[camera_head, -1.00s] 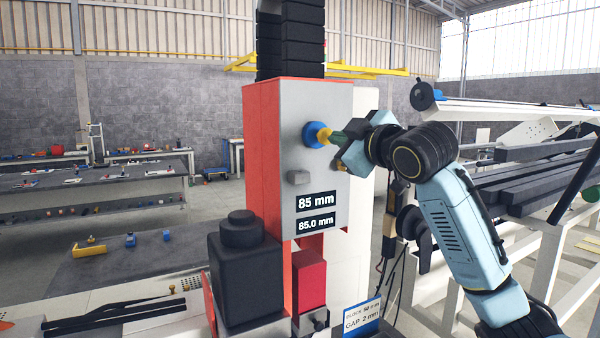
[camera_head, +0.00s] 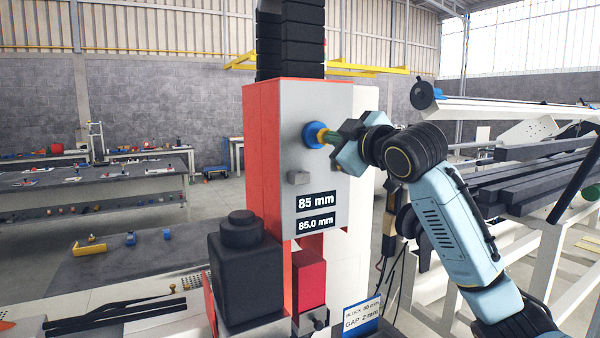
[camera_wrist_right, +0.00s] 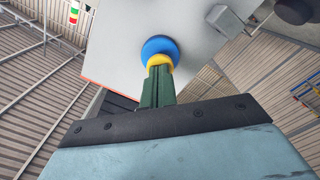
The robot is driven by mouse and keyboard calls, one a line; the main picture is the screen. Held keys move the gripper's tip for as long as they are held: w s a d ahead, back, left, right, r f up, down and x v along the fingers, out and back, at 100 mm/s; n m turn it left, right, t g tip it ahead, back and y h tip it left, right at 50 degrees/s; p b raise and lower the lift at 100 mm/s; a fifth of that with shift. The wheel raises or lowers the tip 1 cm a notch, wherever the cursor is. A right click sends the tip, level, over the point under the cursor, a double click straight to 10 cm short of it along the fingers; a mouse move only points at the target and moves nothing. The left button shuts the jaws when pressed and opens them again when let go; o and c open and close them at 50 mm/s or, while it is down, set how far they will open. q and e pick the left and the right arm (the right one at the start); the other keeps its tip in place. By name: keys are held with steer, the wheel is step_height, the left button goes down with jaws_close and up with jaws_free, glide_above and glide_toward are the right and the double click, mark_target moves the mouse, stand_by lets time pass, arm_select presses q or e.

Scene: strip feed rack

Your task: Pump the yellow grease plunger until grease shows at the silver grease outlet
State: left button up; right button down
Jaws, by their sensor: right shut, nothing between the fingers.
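The yellow grease plunger (camera_head: 322,136) sticks out of a blue round collar (camera_head: 310,132) on the grey face of the red machine head. The plunger also shows in the right wrist view (camera_wrist_right: 159,63), in front of the blue collar (camera_wrist_right: 158,48). My right gripper (camera_head: 330,137) is shut and empty, its green fingertips at the plunger's outer end, apparently touching it. In the right wrist view the closed fingers (camera_wrist_right: 158,78) point straight at the plunger. I cannot make out the silver grease outlet or any grease with certainty. My left gripper is not in view.
A small grey block (camera_head: 299,177) sits below the collar, above displays (camera_head: 316,202) reading 85 mm and 85.0 mm. A black block (camera_head: 243,270) stands at lower left. A rack with dark bars (camera_head: 500,180) is on the right.

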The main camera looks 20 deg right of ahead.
steer(key=shift+w, duration=0.6)
steer(key=shift+s, duration=0.15)
steer(key=shift+s+b, duration=0.3)
steer(key=shift+s, duration=0.95)
steer(key=shift+w, duration=0.15)
steer(key=shift+w+p, duration=0.3)
steer(key=shift+w, duration=0.3)
